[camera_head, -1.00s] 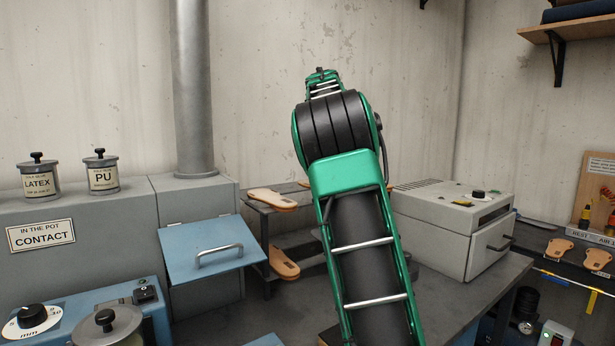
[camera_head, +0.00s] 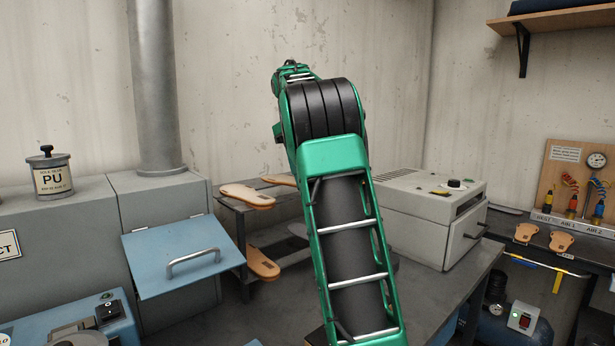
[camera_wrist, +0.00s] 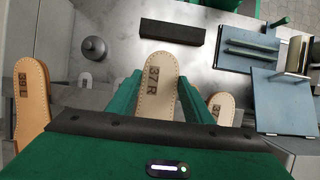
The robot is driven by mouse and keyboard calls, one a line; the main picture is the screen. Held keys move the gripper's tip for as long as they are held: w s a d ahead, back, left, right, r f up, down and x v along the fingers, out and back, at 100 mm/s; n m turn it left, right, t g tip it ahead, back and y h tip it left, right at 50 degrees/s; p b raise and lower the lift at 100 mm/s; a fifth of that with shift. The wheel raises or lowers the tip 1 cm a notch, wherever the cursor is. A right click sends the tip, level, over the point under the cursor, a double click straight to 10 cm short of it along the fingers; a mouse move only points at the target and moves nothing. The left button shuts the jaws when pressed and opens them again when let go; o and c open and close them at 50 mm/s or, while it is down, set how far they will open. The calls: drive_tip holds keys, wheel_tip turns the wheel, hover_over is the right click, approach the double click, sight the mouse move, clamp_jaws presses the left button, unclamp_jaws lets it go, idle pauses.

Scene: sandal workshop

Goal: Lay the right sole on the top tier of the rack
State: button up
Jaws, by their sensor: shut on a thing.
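My gripper (camera_wrist: 158,86) has its green fingers shut on the sides of a pale tan sole marked 37 R (camera_wrist: 158,72), seen in the wrist view. In the head view my arm hides the gripper. The dark two-tier rack (camera_head: 285,198) stands behind the bench, partly hidden by my arm. Other soles flank the held one in the wrist view.
A blue lid with a handle (camera_head: 188,262) stands close left of the rack. A grey machine (camera_head: 425,215) stands to its right. A dark block (camera_wrist: 172,32) and a grey knob (camera_wrist: 94,48) show in the wrist view. Two soles lie on the far-right bench.

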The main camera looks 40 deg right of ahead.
drive_tip(key=shift+w+f, duration=0.4)
drive_tip(key=shift+f, duration=0.4)
drive_tip(key=shift+w+d+f, duration=0.1)
drive_tip(key=shift+w, duration=1.05)
drive_tip(key=shift+w+f, duration=0.1)
drive_tip(key=shift+w, duration=1)
drive_tip(key=shift+f, duration=0.15)
drive_tip(key=o, duration=1.3)
